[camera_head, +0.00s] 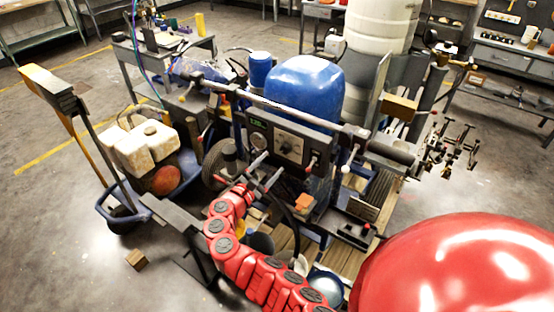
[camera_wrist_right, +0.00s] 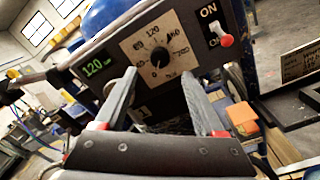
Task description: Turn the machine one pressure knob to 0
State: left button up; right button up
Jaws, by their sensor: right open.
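The machine (camera_head: 300,80) is a line striper with a blue tank and a dark control panel (camera_head: 262,125). In the right wrist view the pressure knob (camera_wrist_right: 159,64) is a small dark knob on a pale square dial plate (camera_wrist_right: 135,46) with printed numbers. Its pointer direction is too small to read surely. My right gripper (camera_head: 268,169) is in front of the panel. In the wrist view its open fingers (camera_wrist_right: 160,76) stand left and right below the knob, with nothing between them. My left gripper is not in view.
The handlebar (camera_head: 290,112) crosses above the panel. A large red ball-like shape fills the head view's lower right. Open floor (camera_head: 60,220) lies left.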

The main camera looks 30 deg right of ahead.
jog(key=b+v, duration=0.2)
jog(key=v, duration=0.9)
jog(key=shift+b, duration=0.4)
jog(key=shift+a, duration=0.1)
